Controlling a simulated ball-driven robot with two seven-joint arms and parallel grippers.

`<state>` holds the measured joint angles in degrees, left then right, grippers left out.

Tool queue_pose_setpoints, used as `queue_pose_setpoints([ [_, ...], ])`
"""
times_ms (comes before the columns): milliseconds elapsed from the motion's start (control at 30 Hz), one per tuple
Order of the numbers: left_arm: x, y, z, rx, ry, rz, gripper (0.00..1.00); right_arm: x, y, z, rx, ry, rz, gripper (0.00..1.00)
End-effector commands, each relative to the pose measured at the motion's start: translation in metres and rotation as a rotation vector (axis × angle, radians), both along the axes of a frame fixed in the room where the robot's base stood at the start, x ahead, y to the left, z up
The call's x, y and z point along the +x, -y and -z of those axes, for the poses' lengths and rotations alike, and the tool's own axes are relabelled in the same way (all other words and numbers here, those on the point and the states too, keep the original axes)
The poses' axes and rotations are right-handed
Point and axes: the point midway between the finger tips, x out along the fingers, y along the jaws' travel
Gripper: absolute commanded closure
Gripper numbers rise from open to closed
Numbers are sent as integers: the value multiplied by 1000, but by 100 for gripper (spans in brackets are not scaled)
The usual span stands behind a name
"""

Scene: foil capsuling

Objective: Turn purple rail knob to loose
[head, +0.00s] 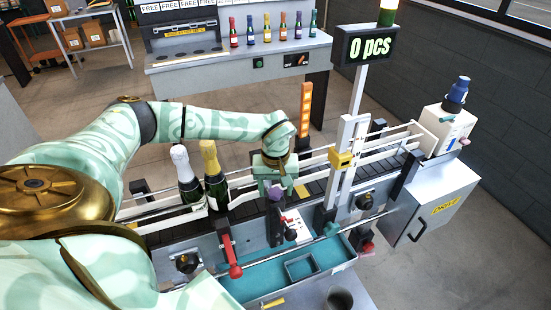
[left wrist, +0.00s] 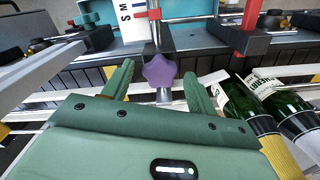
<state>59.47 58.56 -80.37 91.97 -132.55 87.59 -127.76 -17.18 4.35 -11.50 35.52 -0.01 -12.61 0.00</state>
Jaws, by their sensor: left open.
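The purple star-shaped rail knob (head: 275,193) sits on a post at the near side of the conveyor, below my left gripper (head: 275,183). In the left wrist view the knob (left wrist: 159,69) shows in the gap between the two green fingertips (left wrist: 158,78). The left gripper is open, with space between each finger and the knob. I cannot tell how deep the knob sits between the fingers. A white scale with the letters S and M (left wrist: 128,18) stands behind the knob. My right gripper is not in view.
Two foil-topped bottles, one silver (head: 186,172) and one gold (head: 213,175), stand on the conveyor left of the gripper. A red lever (head: 229,255) and teal tray (head: 258,284) are at the front. The counter display (head: 370,48) reads 0 pcs.

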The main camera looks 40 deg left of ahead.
Motion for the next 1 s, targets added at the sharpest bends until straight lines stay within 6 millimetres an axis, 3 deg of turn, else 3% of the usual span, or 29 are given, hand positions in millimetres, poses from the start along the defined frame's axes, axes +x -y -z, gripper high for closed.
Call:
queue_pose_setpoints([
  [167, 0, 0, 0, 0, 0, 0, 42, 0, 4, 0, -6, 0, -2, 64],
  [333, 0, 0, 0, 0, 0, 0, 86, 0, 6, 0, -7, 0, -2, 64],
  [667, 0, 0, -1, 0, 0, -26, 87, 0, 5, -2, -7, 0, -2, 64],
  [1000, 0, 0, -3, 0, 0, -225, 87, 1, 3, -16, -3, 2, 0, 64],
])
